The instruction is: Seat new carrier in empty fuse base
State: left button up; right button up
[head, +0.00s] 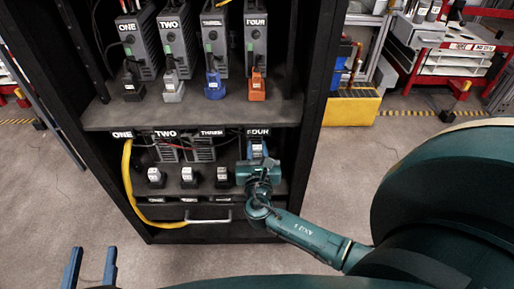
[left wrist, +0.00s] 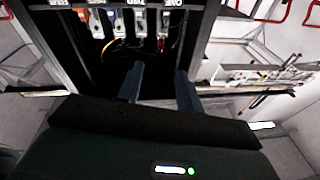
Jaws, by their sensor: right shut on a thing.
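My right gripper (head: 257,158) reaches into the lower bay of the cabinet at position four, just below the label FOUR (head: 258,132). It is shut on the carrier, which is mostly hidden by the gripper. The fuse base there is hidden too, so I cannot tell whether the carrier touches it. Three small black-and-white fuse units stand to the left on the lower shelf: first (head: 155,177), second (head: 188,178) and third (head: 222,178). My left gripper (head: 91,264) is open and empty, outside the cabinet at lower left; its fingers show apart in the left wrist view (left wrist: 159,88).
The upper shelf (head: 190,113) holds labelled grey modules with black, grey, blue and orange plugs in front. A yellow cable (head: 128,190) runs down the lower left side. A drawer handle (head: 208,216) is below. The cabinet's right post (head: 318,90) stands close to my right arm.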

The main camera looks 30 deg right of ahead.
pick_arm(q)
jog(key=shift+s+a+r+p, duration=0.1)
jog(key=shift+s+r+p, duration=0.05)
jog(key=shift+p, duration=0.2)
pick_arm(e)
jog(key=shift+s+a+r, duration=0.1)
jog(key=shift+r, duration=0.1)
jog(key=shift+f+b, duration=0.35)
jog(key=shift+f, duration=0.05)
notch_tip(320, 180, down, 4)
jog(key=b, duration=0.3)
jog(key=shift+f+b, duration=0.25)
jog(key=shift+b, duration=0.05)
pick_arm(q)
jog(key=shift+d+n+h+b, duration=0.3)
jog(key=shift+d+n+h, duration=0.1)
jog(key=shift+n+h, duration=0.1)
pick_arm(e)
jog(key=shift+f, duration=0.4)
pick_arm(q)
jog(key=shift+r+p, duration=0.25)
jog(key=shift+p, duration=0.25)
